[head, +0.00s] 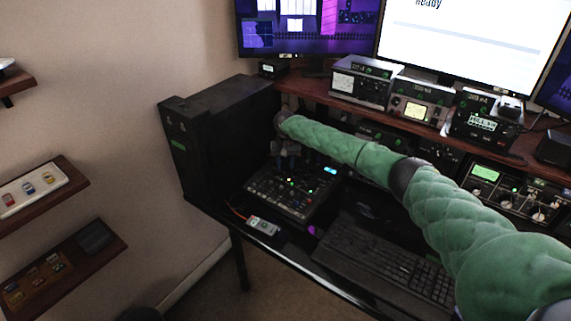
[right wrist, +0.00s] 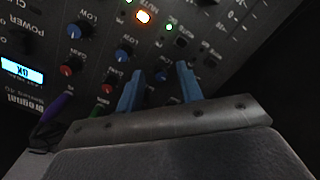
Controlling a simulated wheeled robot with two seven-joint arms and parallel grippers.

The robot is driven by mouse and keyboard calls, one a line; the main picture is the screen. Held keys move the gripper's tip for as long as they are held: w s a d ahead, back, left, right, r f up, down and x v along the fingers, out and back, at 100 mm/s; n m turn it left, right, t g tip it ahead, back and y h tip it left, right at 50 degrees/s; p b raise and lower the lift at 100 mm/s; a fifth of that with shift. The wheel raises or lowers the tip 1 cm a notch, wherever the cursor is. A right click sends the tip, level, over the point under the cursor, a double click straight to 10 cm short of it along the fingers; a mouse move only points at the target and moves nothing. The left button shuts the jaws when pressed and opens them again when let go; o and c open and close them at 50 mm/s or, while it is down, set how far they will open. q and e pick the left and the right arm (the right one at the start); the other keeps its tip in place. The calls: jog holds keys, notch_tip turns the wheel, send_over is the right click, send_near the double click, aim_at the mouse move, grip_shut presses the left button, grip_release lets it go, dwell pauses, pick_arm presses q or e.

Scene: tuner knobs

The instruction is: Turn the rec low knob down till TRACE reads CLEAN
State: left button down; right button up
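The dark mixer panel (head: 262,186) lies on the desk at the left, with knobs and lit lamps. My right gripper (head: 288,158) is over its far part. In the right wrist view its two blue fingers (right wrist: 160,80) are spread apart, with no knob clearly between them. Left of the fingers are a blue knob (right wrist: 123,54) and red knobs, one of them at the far left (right wrist: 66,70). Labels LOW, GAIN and POWER are legible, but I cannot make out "rec" or TRACE. The lit display (right wrist: 22,71) seems to read OK. My left gripper is out of view.
A black computer tower (head: 185,150) stands behind the mixer at the left. A keyboard (head: 380,262) lies to the right. A small pale device (head: 263,226) lies at the desk's front edge. Several radio units (head: 362,82) stand on the raised shelf.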

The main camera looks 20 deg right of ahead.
grip_shut()
jog(key=n, duration=0.2)
jog(key=shift+a+n, duration=0.1)
jog(key=shift+n, duration=0.3)
jog(key=n, duration=0.4)
jog(key=shift+h, duration=0.3)
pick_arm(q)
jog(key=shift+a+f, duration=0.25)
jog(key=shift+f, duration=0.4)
pick_arm(e)
jog(key=shift+n, duration=0.7)
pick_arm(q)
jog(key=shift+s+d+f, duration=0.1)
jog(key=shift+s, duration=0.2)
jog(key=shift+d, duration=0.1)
